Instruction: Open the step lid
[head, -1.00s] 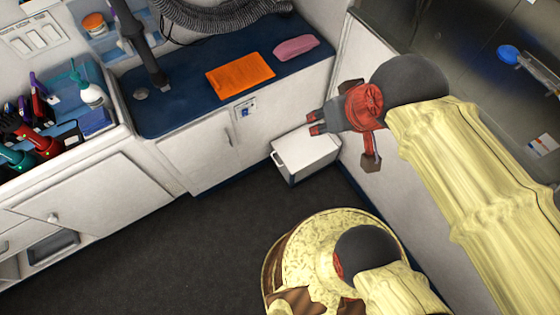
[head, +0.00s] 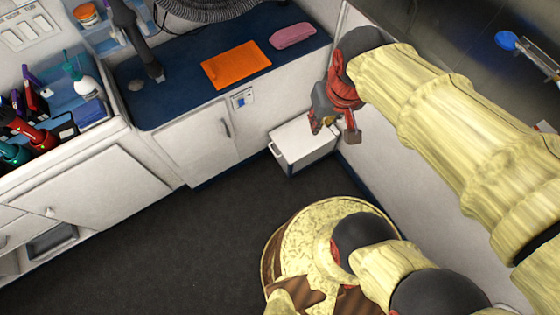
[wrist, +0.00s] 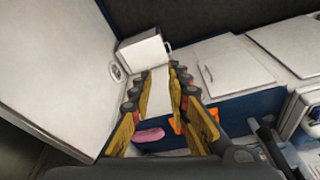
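The step (head: 308,150) is a white box on the floor against the cabinet, in the corner by the right wall. Its flat white lid (head: 290,136) lies shut, with a small handle (head: 273,149) at its left edge. In the wrist view the step (wrist: 142,54) is ahead at the upper middle, with the handle (wrist: 168,47) on its right side. My gripper (head: 325,122) points down above the step's back right part and hides some of it. In the wrist view my gripper (wrist: 159,71) has its fingers apart with nothing held between them.
The white cabinet (head: 190,140) with a blue top stands behind the step. An orange towel (head: 236,64) and a pink item (head: 292,36) lie on that top. The right wall (head: 395,170) is close to my arm. The dark floor (head: 140,250) to the left is clear.

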